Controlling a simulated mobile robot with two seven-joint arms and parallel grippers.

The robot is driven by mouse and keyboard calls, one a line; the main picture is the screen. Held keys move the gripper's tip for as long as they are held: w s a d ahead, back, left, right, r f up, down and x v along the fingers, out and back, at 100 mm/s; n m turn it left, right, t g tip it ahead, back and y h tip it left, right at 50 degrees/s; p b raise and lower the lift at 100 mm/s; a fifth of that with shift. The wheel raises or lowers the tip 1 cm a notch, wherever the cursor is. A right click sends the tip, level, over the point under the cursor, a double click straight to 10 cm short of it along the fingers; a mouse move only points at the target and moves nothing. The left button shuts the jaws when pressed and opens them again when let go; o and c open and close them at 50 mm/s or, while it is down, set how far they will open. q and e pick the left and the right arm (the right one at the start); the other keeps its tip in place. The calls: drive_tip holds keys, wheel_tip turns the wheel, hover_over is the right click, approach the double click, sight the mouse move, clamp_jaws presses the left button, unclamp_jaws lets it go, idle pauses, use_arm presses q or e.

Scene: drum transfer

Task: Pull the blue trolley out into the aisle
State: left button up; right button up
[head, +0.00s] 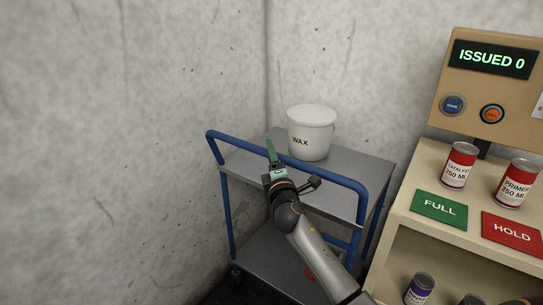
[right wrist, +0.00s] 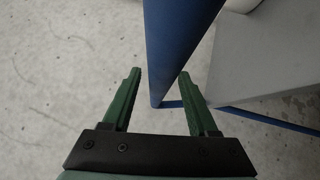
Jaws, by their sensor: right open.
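The blue trolley (head: 207,146) stands in the corner of two concrete walls, its blue push handle toward me. It has a grey top shelf (head: 245,165) and a grey lower shelf (head: 265,262). My right gripper (head: 271,150) is at the handle's top bar. In the right wrist view its green fingers (right wrist: 159,78) are open, with the blue handle bar (right wrist: 175,35) running between them; a gap shows on the left side, and I cannot tell whether the right finger touches. My left gripper is not in view.
A white tub marked WAX (head: 312,133) stands on the trolley's top shelf. A beige dispensing cabinet (head: 430,160) with CATALYST (head: 459,166) and PRIMER (head: 516,184) cans stands close on the trolley's right. Concrete wall (head: 110,130) lies on the left. A small red thing shows low behind my arm.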

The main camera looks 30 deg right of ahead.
clamp_jaws()
idle(0.4)
idle(1.0)
